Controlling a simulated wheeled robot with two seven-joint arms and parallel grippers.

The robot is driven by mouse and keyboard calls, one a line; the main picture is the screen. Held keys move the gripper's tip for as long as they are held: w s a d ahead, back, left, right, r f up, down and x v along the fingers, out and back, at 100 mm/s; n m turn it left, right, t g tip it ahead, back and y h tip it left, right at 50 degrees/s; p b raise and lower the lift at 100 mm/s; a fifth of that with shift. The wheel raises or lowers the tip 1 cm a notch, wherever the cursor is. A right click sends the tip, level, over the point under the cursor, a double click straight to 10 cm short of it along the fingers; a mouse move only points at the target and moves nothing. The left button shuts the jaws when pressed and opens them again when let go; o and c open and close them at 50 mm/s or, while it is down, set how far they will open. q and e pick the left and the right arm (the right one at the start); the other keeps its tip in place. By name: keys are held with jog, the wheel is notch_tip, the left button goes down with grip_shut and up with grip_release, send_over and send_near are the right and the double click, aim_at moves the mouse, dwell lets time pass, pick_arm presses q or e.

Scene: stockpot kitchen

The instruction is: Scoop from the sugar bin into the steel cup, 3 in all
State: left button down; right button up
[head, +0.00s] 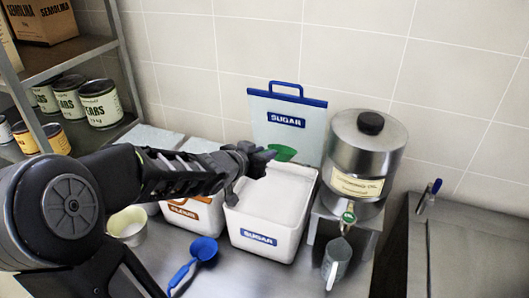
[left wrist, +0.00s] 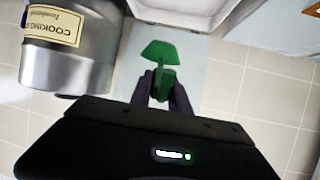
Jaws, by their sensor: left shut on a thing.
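The white sugar bin (head: 265,248) stands on the steel counter, open, with white sugar (head: 272,195) inside. My left gripper (head: 262,158) reaches over the bin's back left part, shut on a green scoop (head: 282,152). The scoop also shows in the left wrist view (left wrist: 160,52), between the fingertips (left wrist: 162,86). I cannot tell whether it holds sugar. A greyish measuring cup (head: 336,262) stands under the dispenser's tap, and a pale cup (head: 128,226) stands at the left. I cannot tell whether either is the steel cup. My right gripper is not in view.
The sugar lid (head: 262,110) leans on the wall behind the bin. A steel cooking-oil dispenser (head: 345,150) stands close on the right. Another bin (head: 195,218) with an orange label adjoins on the left. A blue scoop (head: 200,250) lies in front. A shelf (head: 105,135) holds cans.

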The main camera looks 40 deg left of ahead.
pick_arm(q)
jog(key=shift+f, duration=0.1)
jog(key=shift+f+b, duration=0.45)
jog(key=shift+f, duration=0.6)
notch_tip(320, 180, down, 12)
jog(key=b, duration=1.1)
jog(key=shift+r, duration=0.15)
dwell(0.8)
